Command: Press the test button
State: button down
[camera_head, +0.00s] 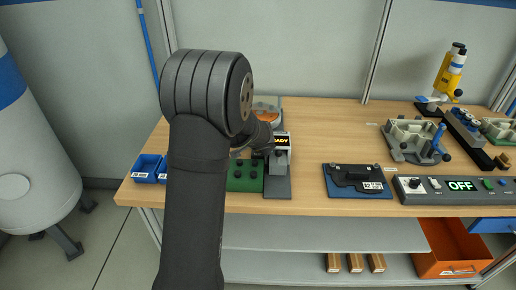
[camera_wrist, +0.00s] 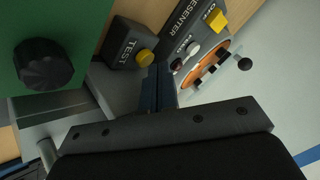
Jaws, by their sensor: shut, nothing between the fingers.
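The test button (camera_wrist: 145,57) is a yellow round cap on a dark box (camera_wrist: 122,42) marked TEST. In the wrist view my gripper's fingers (camera_wrist: 158,82) are closed together and empty. Their tips are just below and right of the yellow cap in the picture; I cannot tell whether they touch it. In the head view my arm covers the button, and the fingers cannot be made out there. A small display (camera_head: 281,141) ending in "EADY" shows just right of my wrist.
The presenter panel (camera_wrist: 188,45) with another yellow button and an orange dish (camera_wrist: 205,70) lies close right of the fingers. A green block (camera_head: 244,176) with dark knobs is near my arm.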

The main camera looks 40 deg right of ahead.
jog(key=shift+f, duration=0.5)
dwell(0.4)
jog(key=shift+r, duration=0.9)
jog(key=shift+r, duration=2.55)
jog(key=shift+f, duration=0.15)
jog(key=shift+r, duration=2.05)
jog(key=shift+f, duration=0.1)
